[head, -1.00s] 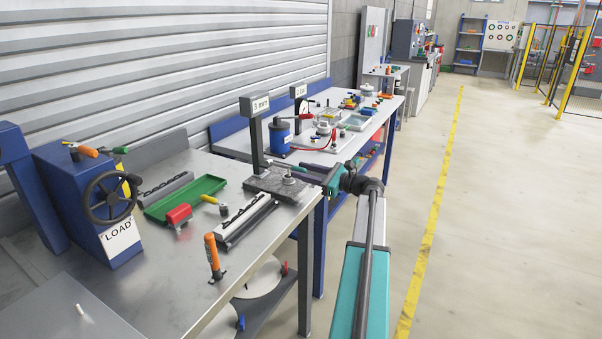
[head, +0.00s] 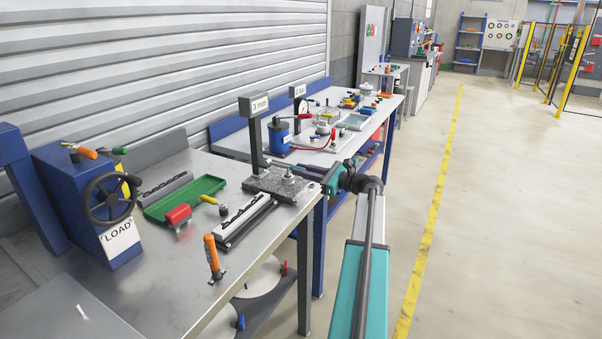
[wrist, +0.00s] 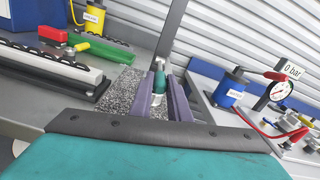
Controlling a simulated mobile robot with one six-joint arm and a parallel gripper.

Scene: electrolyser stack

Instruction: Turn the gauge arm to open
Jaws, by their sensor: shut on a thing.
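The gauge stand has a speckled granite plate (head: 277,184), a dark upright post (head: 256,143) and a display reading 3 mm (head: 259,105). It stands at the far right corner of the near bench. My gripper (head: 312,170) reaches in from the right, low over the plate's right side. In the wrist view, its two purple fingers (wrist: 163,97) are on either side of a small teal piece with a pale band (wrist: 159,80), which I take as the gauge arm's end. They are shut on it. The plate (wrist: 116,97) shows to their left. The arm's exact angle is hidden.
A black-and-silver rail fixture (head: 245,218), an orange-handled clamp (head: 213,255), a green tray (head: 186,197) and a blue LOAD press (head: 85,200) share the bench. Behind stands a second bench with a blue cylinder (head: 279,135) and a 0 bar gauge (wrist: 278,91). The right-hand floor is clear.

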